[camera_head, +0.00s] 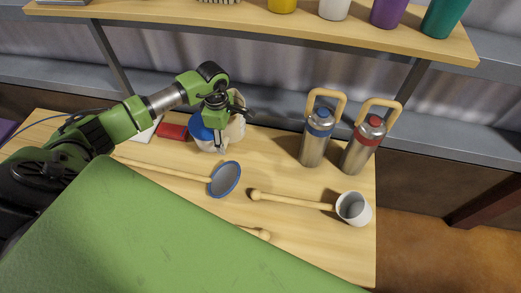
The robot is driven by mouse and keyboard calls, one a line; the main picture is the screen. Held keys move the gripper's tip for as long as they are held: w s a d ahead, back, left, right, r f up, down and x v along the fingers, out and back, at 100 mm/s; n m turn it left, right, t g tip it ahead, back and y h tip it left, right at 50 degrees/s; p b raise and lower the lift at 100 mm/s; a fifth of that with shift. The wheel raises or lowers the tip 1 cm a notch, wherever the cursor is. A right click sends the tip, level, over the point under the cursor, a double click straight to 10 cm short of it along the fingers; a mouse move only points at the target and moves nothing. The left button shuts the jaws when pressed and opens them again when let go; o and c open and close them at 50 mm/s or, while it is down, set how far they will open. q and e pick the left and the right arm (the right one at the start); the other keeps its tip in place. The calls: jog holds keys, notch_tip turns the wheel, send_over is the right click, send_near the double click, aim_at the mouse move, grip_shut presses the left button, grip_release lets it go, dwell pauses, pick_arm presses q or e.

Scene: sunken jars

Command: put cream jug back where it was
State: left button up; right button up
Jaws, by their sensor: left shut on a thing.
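My left arm comes in from the left over the wooden table (330,250). My left gripper (222,125) points down at the back of the table and is shut on the cream jug (237,128). The jug is pale and partly hidden behind the fingers. I cannot tell whether its base touches the table. A blue and white vessel (201,132) sits right beside it on the left, partly covered by the gripper. My right gripper is not in view.
Two steel flasks, one blue-banded (315,140) and one red-banded (362,148), stand at the back right. A blue-rimmed ladle (225,179) and a white-cupped ladle (353,208) lie in front. A red box (173,131) is left of the gripper. A shelf (300,30) hangs above.

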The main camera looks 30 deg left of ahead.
pick_arm(q)
jog(key=w+d+f+b, duration=0.2)
jog(key=d+f+b, duration=0.1)
jog(key=f, duration=0.1)
jog(key=w+d+f+b, duration=0.2)
jog(key=d+f+b, duration=0.1)
jog(key=f, duration=0.1)
jog(key=w+d+f+b, duration=0.3)
jog(key=f+b, duration=0.1)
jog(key=shift+w, duration=0.1)
jog(key=shift+r, duration=0.1)
jog(key=o, duration=1.8)
jog(key=shift+c, duration=0.2)
